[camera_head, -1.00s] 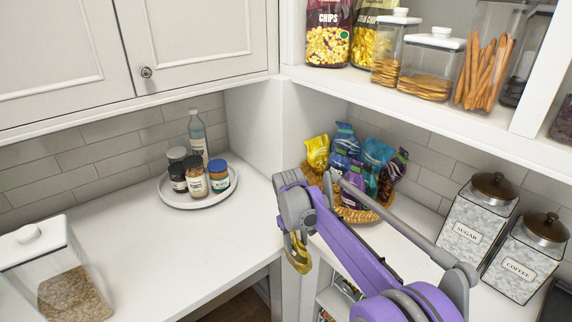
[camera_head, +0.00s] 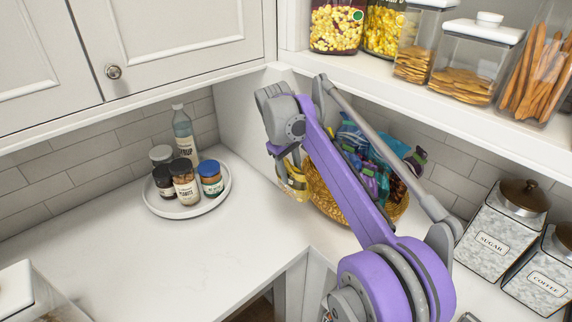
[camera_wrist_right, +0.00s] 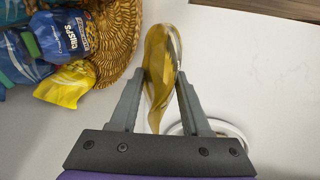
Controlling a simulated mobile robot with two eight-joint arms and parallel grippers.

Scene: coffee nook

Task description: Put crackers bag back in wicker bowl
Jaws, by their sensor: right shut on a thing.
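My right gripper (camera_head: 290,182) is shut on a yellow crackers bag (camera_head: 297,190), just left of the wicker bowl (camera_head: 325,200). The held bag (camera_wrist_right: 158,75) stands edge-on between the fingers in the wrist view (camera_wrist_right: 157,92). The woven bowl (camera_wrist_right: 120,35) is at upper left there, apart from the held bag. It holds several other snack bags, including a blue crisps bag (camera_wrist_right: 62,35) and a yellow one (camera_wrist_right: 65,85). In the head view my purple arm hides part of the bowl and its bags. My left gripper is not in view.
A white round tray (camera_head: 205,208) with jars and a bottle stands on the left counter. Sugar (camera_head: 497,228) and coffee (camera_head: 540,272) canisters stand at right. An upper shelf (camera_head: 400,88) with containers overhangs the bowl's corner. The counter (camera_head: 190,260) in front is clear.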

